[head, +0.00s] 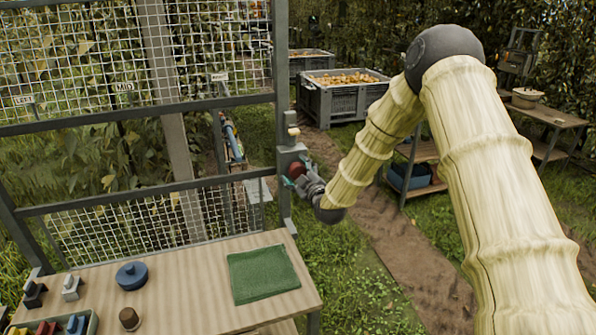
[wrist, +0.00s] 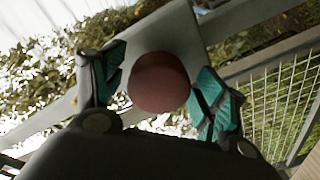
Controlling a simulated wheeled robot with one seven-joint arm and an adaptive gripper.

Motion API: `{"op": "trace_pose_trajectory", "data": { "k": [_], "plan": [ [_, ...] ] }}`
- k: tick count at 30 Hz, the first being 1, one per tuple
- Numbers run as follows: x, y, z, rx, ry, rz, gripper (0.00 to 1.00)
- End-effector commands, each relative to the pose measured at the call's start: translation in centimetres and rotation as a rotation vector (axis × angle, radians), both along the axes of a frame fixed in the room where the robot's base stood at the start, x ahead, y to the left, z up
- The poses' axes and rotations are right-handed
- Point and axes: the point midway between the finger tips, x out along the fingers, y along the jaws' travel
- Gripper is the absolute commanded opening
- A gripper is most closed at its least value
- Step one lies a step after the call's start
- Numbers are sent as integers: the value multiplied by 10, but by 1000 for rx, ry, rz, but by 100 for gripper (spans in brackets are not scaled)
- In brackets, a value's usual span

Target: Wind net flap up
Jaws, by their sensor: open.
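The net flap is a wire mesh in a grey frame; an upper panel (head: 60,60) and a lower panel (head: 130,228) show in the head view, with an open gap between them. A round red knob (head: 296,169) sits on a grey box on the frame's right post. In the wrist view the knob (wrist: 159,82) fills the space between the fingers. My gripper (head: 298,182) is at the knob, its teal-padded fingers (wrist: 165,95) open on either side of it. I cannot tell whether the pads touch it.
A wooden table (head: 200,290) stands in front, with a green cloth (head: 262,273), a blue round lid (head: 131,276) and small coloured items. Grey crates (head: 345,103) of fruit and a wooden shelf (head: 425,152) stand behind. A dirt path (head: 400,250) runs between grass.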

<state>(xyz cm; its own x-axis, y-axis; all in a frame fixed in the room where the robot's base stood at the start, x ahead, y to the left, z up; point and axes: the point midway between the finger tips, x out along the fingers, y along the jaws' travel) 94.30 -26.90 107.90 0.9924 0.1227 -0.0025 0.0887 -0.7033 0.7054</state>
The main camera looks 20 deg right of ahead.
Motion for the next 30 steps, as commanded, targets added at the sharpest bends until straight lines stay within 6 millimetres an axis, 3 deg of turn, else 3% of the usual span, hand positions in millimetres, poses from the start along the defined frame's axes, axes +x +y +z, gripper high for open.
{"op": "trace_pose_trajectory", "data": {
  "k": [6, 12, 14, 23, 30],
  "plan": [
    [0, -1, 0, 0, -1, -1, 70],
    [0, -1, 0, 0, -1, -1, 34],
    [0, -1, 0, 0, -1, -1, 26],
    [-1, -1, -2, 28, 1, -1, 26],
    [-1, -2, -5, 148, 4, -3, 26]
  ]
}}
